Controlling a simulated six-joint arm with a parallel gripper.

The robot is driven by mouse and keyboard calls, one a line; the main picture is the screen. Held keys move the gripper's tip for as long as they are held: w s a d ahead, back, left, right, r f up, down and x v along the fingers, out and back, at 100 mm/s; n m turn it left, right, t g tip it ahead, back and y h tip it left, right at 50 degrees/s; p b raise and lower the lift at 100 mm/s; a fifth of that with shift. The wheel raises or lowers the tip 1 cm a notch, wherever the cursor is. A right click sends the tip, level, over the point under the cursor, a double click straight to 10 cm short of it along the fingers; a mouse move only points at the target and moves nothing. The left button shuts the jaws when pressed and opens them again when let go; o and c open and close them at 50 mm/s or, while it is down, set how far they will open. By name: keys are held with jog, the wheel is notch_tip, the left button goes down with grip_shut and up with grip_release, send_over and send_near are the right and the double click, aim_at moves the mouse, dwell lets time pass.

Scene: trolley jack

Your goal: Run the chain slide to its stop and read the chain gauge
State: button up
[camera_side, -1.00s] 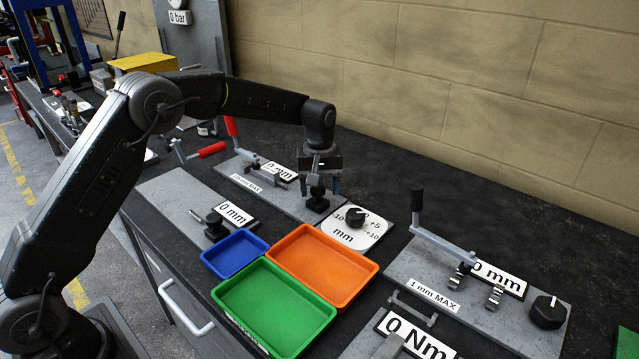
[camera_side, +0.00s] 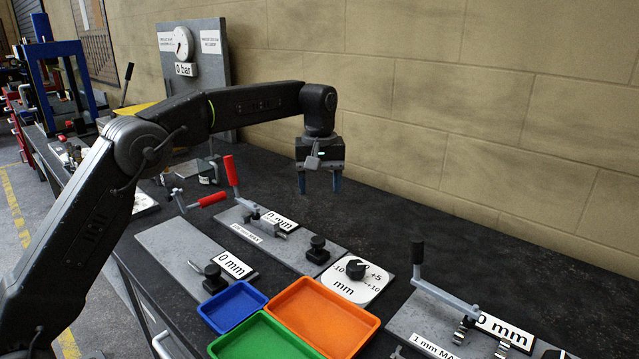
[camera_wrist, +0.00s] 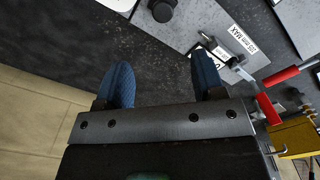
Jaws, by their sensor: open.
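A grey plate (camera_side: 325,263) near the middle of the bench carries a black knob (camera_side: 318,250), a white "0 mm" readout (camera_side: 281,220), a small clamp with a red handle (camera_side: 231,170) and a label ending in "mm MAX" (camera_side: 246,233). I cannot tell for certain that this is the chain gauge; no chain is clear. The readout is partly covered by the clamp. The knob also shows at the top of the wrist view (camera_wrist: 162,10). My gripper (camera_side: 319,185) is open and empty, pointing down above the bench behind the plate, apart from the knob.
Blue (camera_side: 232,307), orange (camera_side: 322,317) and green (camera_side: 262,340) trays lie in front. Another grey plate with a tall crank (camera_side: 417,258) is at the right. The wall (camera_side: 450,110) is close behind; the bench between is clear.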

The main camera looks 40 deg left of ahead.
aim_at(318, 239)
jog(key=f, duration=1.4)
jog(key=shift+a, duration=0.25)
jog(key=shift+c, duration=0.4)
jog(key=shift+r, duration=0.1)
grip_shut()
